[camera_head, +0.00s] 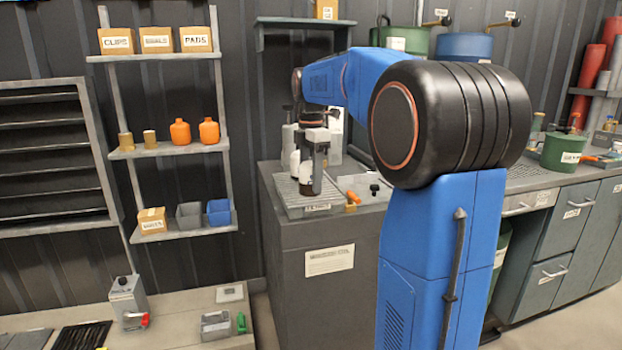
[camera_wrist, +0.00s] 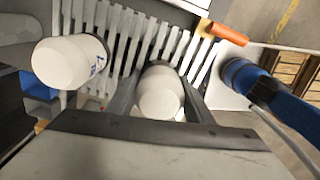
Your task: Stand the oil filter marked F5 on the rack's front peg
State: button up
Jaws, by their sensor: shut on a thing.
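My gripper (camera_wrist: 160,84) is shut on a white, rounded oil filter (camera_wrist: 160,96), with one dark finger on each side. No mark shows on the held filter. A second white filter (camera_wrist: 68,62) is to the left in the wrist view; it has a dark mark that I cannot read surely. Both are over or on a pale slatted tray (camera_wrist: 140,38). In the head view my gripper (camera_head: 314,172) is above this tray (camera_head: 294,207), close to a white filter (camera_head: 306,178). I cannot tell whether the held filter touches the slats. I cannot make out the rack's front peg.
The tray stands on a grey cabinet (camera_head: 310,236). An orange-handled thing (camera_head: 353,197) lies to its right, also in the wrist view (camera_wrist: 226,34). A shelf unit (camera_head: 165,149) with boxes and orange bottles is at the left. A low bench (camera_head: 180,310) is at the front left.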

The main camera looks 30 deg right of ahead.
jog(key=shift+f, duration=0.1)
jog(key=o, duration=1.3)
notch_tip(320, 180, up, 12)
jog(key=shift+r, duration=0.15)
jog(key=s+a+f+m+t, duration=0.1)
jog(key=s+a+f+m, duration=0.4)
jog(key=s+f, duration=0.4)
jog(key=s+a+f+m+t, duration=0.2)
jog(key=s+a+f+m, duration=0.3)
jog(key=s+f, duration=0.5)
jog(key=s+a+f+m+t, duration=0.1)
jog(key=s+a+f+m, duration=0.4)
jog(key=s+f, duration=0.5)
jog(key=shift+s+a+f+m+t, duration=0.1)
jog(key=shift+s+a+m+t, duration=0.15)
jog(key=shift+m, duration=0.25)
jog(key=shift+s+a+m+t, duration=0.15)
jog(key=shift+s+m, duration=0.2)
jog(key=shift+m, duration=0.15)
